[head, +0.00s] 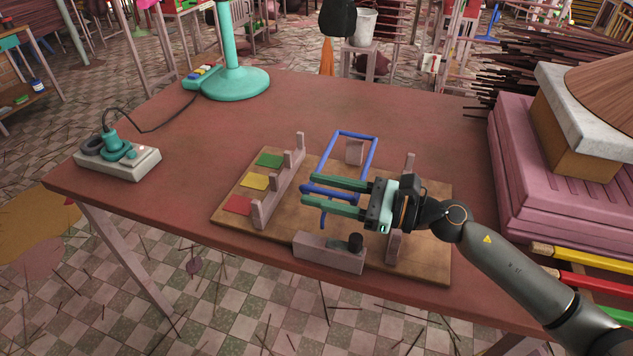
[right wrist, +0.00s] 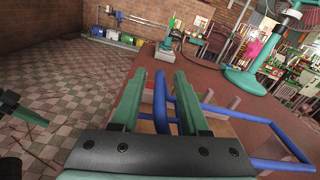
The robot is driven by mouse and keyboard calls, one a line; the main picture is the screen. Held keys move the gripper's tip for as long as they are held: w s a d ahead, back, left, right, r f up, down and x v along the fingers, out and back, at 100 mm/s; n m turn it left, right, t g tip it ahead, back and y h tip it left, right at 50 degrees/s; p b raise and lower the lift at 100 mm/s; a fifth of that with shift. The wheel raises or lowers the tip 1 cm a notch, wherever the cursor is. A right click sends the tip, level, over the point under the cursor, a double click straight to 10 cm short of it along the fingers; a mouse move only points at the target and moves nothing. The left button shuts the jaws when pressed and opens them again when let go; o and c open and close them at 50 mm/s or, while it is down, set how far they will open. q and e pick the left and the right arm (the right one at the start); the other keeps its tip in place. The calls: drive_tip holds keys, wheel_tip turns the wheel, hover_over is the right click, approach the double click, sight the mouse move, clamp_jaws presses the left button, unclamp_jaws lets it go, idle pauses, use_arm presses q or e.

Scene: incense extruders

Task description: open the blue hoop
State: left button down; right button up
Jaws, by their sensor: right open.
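The blue hoop (head: 373,160) is a bent blue bar frame over a wooden board (head: 232,212). One blue bar lies between the fingers of my right gripper (head: 308,190). The right gripper is open, its two green fingers on either side of that bar. In the right wrist view the bar (right wrist: 161,105) stands between the fingers, and more of the hoop (right wrist: 255,119) runs off to the right. I cannot tell whether a finger touches it. A black and green part at the left of the wrist view looks like my left gripper (right wrist: 25,114); its jaws are unclear.
The board has green (head: 269,160), yellow (head: 254,181) and red (head: 237,205) patches, notched wooden posts, and a front block (head: 325,252) with a black knob. A power strip (head: 118,158) and a teal stand (head: 233,82) are at left. A pink stack (head: 550,160) is at right.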

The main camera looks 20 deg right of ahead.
drive_tip(key=shift+w+a, duration=0.3)
drive_tip(key=shift+a, duration=0.15)
clamp_jaws()
drive_tip(key=shift+f, duration=0.15)
idle(1.1)
